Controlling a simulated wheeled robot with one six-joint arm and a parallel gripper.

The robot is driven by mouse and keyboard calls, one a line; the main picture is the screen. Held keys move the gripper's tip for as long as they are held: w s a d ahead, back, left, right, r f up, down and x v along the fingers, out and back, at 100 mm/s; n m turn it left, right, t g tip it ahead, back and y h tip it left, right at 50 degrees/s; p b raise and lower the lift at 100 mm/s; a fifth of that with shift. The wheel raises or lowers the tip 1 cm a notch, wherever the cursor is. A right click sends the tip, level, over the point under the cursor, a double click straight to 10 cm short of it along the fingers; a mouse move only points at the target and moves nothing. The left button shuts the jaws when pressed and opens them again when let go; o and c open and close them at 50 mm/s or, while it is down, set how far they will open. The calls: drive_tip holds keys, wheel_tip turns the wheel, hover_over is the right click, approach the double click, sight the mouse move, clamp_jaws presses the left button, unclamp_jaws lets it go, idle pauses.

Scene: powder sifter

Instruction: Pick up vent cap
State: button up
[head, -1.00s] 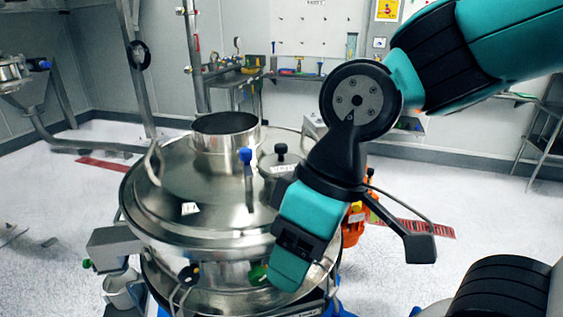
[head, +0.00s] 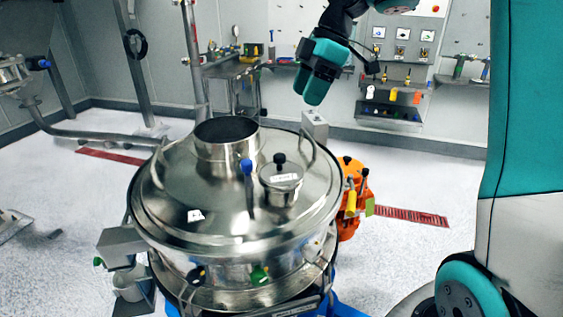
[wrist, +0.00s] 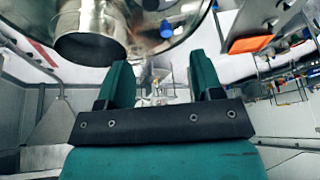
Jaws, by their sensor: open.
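The vent cap (head: 281,184) appears to be the small steel cap with a black knob and a white label. It sits upright on the right side of the round steel sifter lid (head: 165,195). My gripper (head: 312,92) is up behind and above the lid, to the right of the cap in the head view and well apart from it. In the wrist view its two teal fingers (wrist: 162,82) are spread, with nothing held between them. A blue-tipped handle (wrist: 166,29) shows beyond them. I cannot clearly make out the cap there.
A wide open steel inlet (head: 228,150) stands on the lid left of the cap. A blue-tipped handle (head: 247,168) rises just left of the cap. An orange unit (head: 352,180) is at the sifter's right side. A wall tool rack (head: 395,95) is behind.

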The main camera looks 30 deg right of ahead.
drive_tip(key=d, duration=0.1)
approach(281, 155)
drive_tip(key=x, duration=0.5)
drive_tip(key=shift+s, duration=0.15)
drive_tip(key=p+x, duration=0.3)
drive_tip(key=x, duration=0.1)
drive_tip(key=shift+a+f, duration=0.25)
drive_tip(key=shift+w+a+f, duration=0.1)
drive_tip(key=shift+w+f, duration=0.15)
drive_tip(key=shift+f, duration=0.25)
drive_tip(key=c, duration=1.1)
